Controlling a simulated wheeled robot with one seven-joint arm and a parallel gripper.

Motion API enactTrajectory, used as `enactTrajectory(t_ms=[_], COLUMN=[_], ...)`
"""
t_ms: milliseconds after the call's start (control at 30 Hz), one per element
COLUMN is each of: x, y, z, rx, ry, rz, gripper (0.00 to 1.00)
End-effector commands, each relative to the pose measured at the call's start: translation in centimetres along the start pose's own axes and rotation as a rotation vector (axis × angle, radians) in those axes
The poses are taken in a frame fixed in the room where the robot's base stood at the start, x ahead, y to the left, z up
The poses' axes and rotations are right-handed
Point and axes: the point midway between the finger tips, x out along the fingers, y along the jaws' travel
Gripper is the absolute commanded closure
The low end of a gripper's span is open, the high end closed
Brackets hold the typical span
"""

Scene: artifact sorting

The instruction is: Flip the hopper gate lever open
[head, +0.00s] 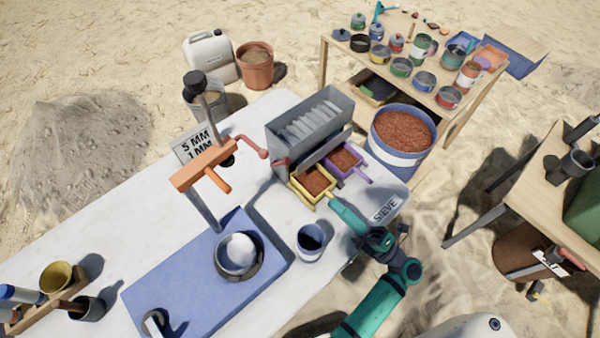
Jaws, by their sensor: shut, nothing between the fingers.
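The hopper (308,118) is a grey, ribbed metal box standing at the back right of the white table. A red lever (250,146) with a round end sticks out to the left from its lower left side. I cannot tell for sure whether this is the gate lever or a crank. My gripper (335,199) is shut and empty in front of the hopper, at the handle end of the yellow tray (325,198). It is well to the right of the red lever. Whether it touches the tray is unclear.
A purple-handled tray (362,174) sits beside the yellow one, both with reddish grains. A blue cup (310,240) stands left of my arm. An orange-topped stand (203,165) rises left of the lever. A large tub (400,135) stands right of the hopper.

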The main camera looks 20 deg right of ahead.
Motion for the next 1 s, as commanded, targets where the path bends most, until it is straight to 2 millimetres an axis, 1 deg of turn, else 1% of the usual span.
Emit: enactTrajectory(t_ms=[400,600,800,1000], x=[7.6,10.9,12.9,13.5], y=[-0.1,-0.1,0.0,-0.1], z=[-0.4,-0.3,-0.3,-0.3], rx=[0.004,0.003,0.002,0.003], ry=[0.010,0.009,0.007,0.008], rz=[0.002,0.001,0.002,0.001], gripper=[1.00,1.00,1.00,1.00])
